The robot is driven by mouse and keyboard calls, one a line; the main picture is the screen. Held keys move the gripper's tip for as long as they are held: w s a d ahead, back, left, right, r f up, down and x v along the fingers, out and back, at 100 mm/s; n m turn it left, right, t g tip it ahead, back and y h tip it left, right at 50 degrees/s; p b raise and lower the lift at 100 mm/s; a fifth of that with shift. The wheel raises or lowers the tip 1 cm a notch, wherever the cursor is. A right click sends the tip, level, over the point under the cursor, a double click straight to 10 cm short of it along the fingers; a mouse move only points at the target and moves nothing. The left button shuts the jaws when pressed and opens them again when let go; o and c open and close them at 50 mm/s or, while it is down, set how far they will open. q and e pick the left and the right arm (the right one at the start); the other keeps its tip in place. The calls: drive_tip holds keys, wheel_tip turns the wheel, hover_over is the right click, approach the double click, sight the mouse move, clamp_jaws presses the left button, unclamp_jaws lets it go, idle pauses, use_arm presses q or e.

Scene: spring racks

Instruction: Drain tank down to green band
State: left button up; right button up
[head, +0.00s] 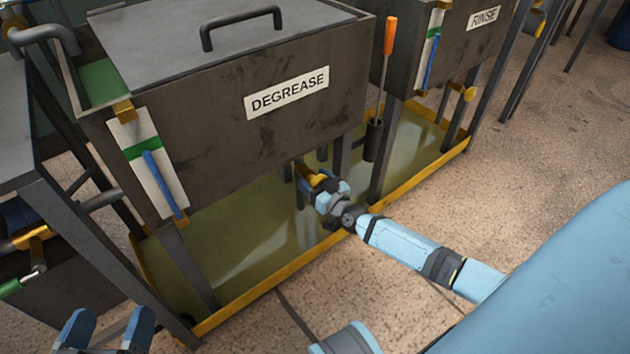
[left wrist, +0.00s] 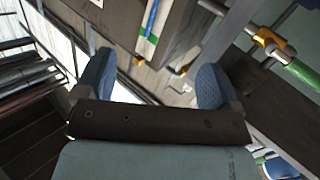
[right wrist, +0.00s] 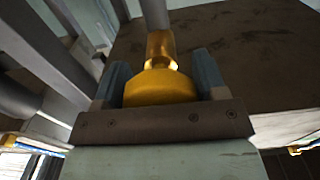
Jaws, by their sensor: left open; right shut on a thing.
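The dark tank (head: 225,120) labelled DEGREASE has a white gauge board (head: 133,150) on its front left. The board carries a green band (head: 143,148) and a slanted blue column (head: 164,185) whose top appears at the band's lower part. A yellow valve (head: 313,178) sits under the tank's front. My right gripper (head: 328,190) is shut on the valve's rounded yellow knob, which fills the space between the fingers in the right wrist view (right wrist: 160,88). My left gripper (head: 106,332) is open and empty at the bottom left, apart from the tank; its fingers show in the left wrist view (left wrist: 153,80).
A yellow-rimmed drip tray (head: 262,287) holding murky liquid lies below the tanks. A RINSE tank (head: 455,45) with its own gauge stands at right. An orange-handled tool (head: 390,37) stands in a dark holder between them. A dark bench (head: 15,130) is at left. Floor is clear at right.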

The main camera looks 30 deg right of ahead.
use_arm(q)
drive_tip(key=shift+r, duration=0.1)
use_arm(e)
drive_tip(key=shift+m, duration=1.4)
drive_tip(key=m, duration=0.4)
drive_tip(key=shift+a+p, duration=0.1)
drive_tip(key=shift+p, duration=0.3)
drive_tip(key=shift+m, duration=0.8)
use_arm(q)
drive_tip(key=shift+s+d+n, duration=0.1)
drive_tip(key=shift+s+n, duration=0.1)
drive_tip(key=shift+n, duration=0.1)
use_arm(e)
drive_tip(key=shift+m, duration=0.3)
use_arm(q)
drive_tip(key=shift+w+r, duration=0.1)
use_arm(e)
drive_tip(key=o, duration=0.9)
use_arm(q)
drive_tip(key=shift+s+f, duration=0.25)
